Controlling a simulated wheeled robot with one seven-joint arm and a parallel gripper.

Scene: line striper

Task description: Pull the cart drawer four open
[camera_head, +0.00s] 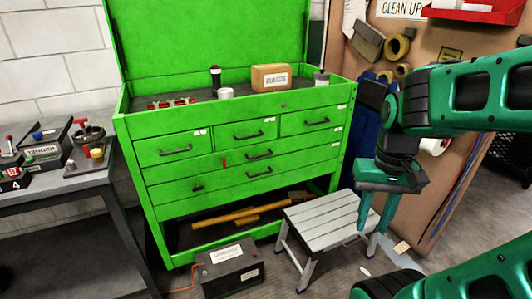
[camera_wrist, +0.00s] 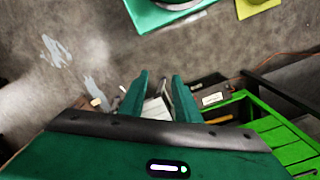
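The green tool cart (camera_head: 212,42) stands at the back with its lid raised; part of it also shows at the right in the wrist view (camera_wrist: 268,124). Its front has three small drawers on top, left (camera_head: 160,146), middle (camera_head: 232,141) and right (camera_head: 318,126), above an upper wide drawer (camera_head: 300,154) and a lower wide drawer (camera_head: 225,193). All look shut, with dark bar handles. Their small labels are too small to read. My gripper (camera_head: 375,222) is open and empty, right of the cart and apart from it. Its two fingers also show apart in the wrist view (camera_wrist: 157,88).
A grey step stool (camera_head: 322,219) and a black battery box (camera_head: 230,270) stand on the floor before the cart. A workbench (camera_head: 88,180) is at left, a pegboard panel (camera_head: 455,170) at right. A long-handled tool (camera_head: 240,214) lies on the cart's bottom shelf.

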